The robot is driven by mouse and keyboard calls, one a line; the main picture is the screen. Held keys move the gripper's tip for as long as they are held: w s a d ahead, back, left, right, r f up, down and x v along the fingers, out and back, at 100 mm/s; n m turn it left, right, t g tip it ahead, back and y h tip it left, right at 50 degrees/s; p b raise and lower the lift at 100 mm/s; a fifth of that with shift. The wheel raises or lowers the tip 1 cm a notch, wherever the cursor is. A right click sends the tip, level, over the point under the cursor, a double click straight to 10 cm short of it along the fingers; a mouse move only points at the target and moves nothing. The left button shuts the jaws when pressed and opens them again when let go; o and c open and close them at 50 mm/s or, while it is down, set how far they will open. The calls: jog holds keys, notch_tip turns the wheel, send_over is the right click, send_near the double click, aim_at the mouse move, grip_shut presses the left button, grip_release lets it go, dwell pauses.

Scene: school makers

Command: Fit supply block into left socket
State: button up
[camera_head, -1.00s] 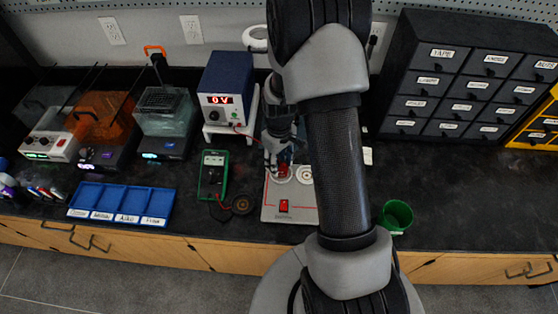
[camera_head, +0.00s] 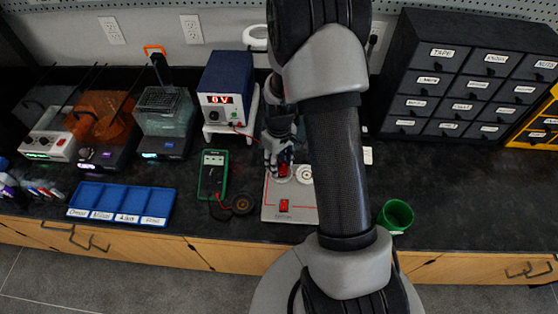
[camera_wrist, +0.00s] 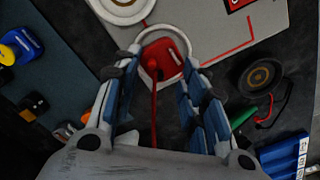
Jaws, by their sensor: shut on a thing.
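The supply block (camera_wrist: 166,60) is red and sits between the fingertips of my gripper (camera_wrist: 160,62) in the wrist view, with a red cable running from it. My gripper (camera_head: 281,163) is shut on the block at the left socket (camera_head: 283,177) of the grey board (camera_head: 269,207). A pale ring shows around the block in the wrist view. Whether the block is fully seated or just above the socket I cannot tell. The right socket (camera_head: 305,174) is a white round one, and its edge shows in the wrist view (camera_wrist: 122,6).
A red switch (camera_head: 284,205) is on the board's front part. A green multimeter (camera_head: 212,175) and a dark round disc (camera_head: 242,204) lie left of the board. The power supply (camera_head: 226,85) stands behind. A green cup (camera_head: 396,215) stands right, with clear bench beyond it.

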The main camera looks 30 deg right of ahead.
aim_at(279, 164)
jog(key=shift+f+b, duration=0.4)
jog(key=shift+f, duration=0.2)
jog(key=o, duration=0.7)
jog(key=shift+r, duration=0.1)
jog(key=shift+r+p, duration=4.1)
jog(key=shift+r, duration=1.35)
